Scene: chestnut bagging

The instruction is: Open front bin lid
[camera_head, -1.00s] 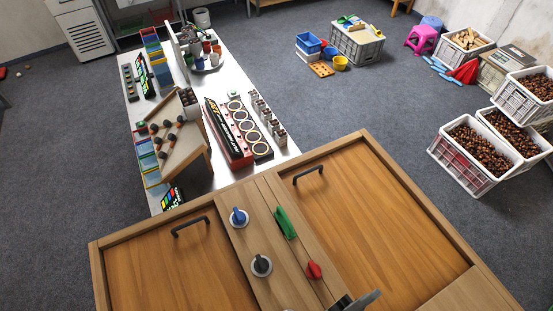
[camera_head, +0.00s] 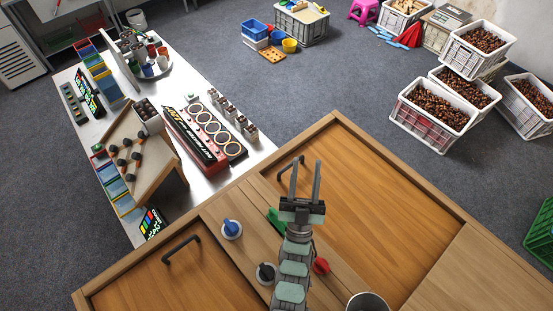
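The wooden cabinet fills the lower part of the view, with two flat orange-brown lids. The right lid (camera_head: 375,200) has a black bar handle (camera_head: 290,172) near its upper left edge. The left lid (camera_head: 175,285) has a black bar handle (camera_head: 181,249). Both lids look shut. My gripper (camera_head: 304,180) is open, its two fingers apart and pointing up the picture, close to the right lid's handle. Nothing shows between the fingers. The picture does not settle whether it touches the handle.
On the strip between the lids are a blue knob (camera_head: 231,228), a black knob (camera_head: 266,272), a red knob (camera_head: 320,265) and a green handle (camera_head: 277,221), partly hidden by my arm. A metal cup (camera_head: 367,302) stands at the bottom. A cluttered white table (camera_head: 215,183) adjoins the cabinet.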

